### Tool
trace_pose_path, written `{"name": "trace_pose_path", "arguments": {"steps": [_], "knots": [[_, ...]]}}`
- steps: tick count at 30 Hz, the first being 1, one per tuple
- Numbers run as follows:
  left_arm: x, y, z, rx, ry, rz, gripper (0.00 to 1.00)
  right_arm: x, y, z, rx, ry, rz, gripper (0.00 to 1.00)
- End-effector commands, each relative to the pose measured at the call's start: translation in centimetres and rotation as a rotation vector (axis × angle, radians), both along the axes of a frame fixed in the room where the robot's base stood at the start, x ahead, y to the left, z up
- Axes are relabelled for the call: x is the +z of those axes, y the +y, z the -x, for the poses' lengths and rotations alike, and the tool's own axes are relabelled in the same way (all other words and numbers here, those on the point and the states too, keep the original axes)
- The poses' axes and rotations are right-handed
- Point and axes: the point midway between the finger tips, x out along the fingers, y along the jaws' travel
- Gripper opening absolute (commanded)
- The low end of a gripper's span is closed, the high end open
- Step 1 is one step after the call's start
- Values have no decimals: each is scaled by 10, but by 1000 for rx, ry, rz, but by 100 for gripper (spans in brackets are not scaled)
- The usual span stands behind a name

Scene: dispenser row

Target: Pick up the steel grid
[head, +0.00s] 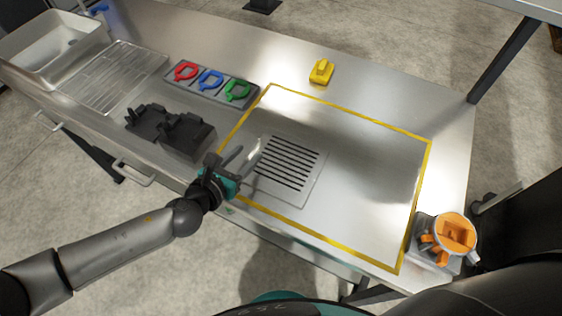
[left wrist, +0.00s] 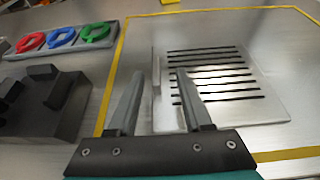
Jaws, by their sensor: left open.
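The steel grid (head: 287,165) is a flat, light metal plate with several dark parallel slots, lying inside the yellow-outlined area of the worktop. In the left wrist view the steel grid (left wrist: 270,108) lies ahead, with a raised strip along its left edge. My left gripper (head: 243,157) is open and empty at the grid's left edge. In the left wrist view my left gripper (left wrist: 160,75) has its two fingers apart, and the raised strip shows between their tips. I cannot tell whether either finger touches it. My right gripper is not in view.
A black holder (head: 186,136) stands left of my left gripper. A tray (head: 252,101) with red, blue and green rings lies behind it. A yellow object (head: 321,72) sits at the back. An orange-topped device (head: 453,236) stands at the front right. The outlined area right of the grid is clear.

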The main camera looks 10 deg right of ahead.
Motion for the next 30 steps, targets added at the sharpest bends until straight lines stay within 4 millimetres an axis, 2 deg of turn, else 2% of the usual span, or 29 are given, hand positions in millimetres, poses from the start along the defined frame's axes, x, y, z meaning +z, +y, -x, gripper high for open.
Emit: {"name": "trace_pose_path", "arguments": {"steps": [12,23,30], "knots": [[-18,-19,-37,1,0,2,50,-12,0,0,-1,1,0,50],[-21,-23,-43,0,1,2,50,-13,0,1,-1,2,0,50],[-21,-23,-43,1,1,2,25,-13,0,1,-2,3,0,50]]}}
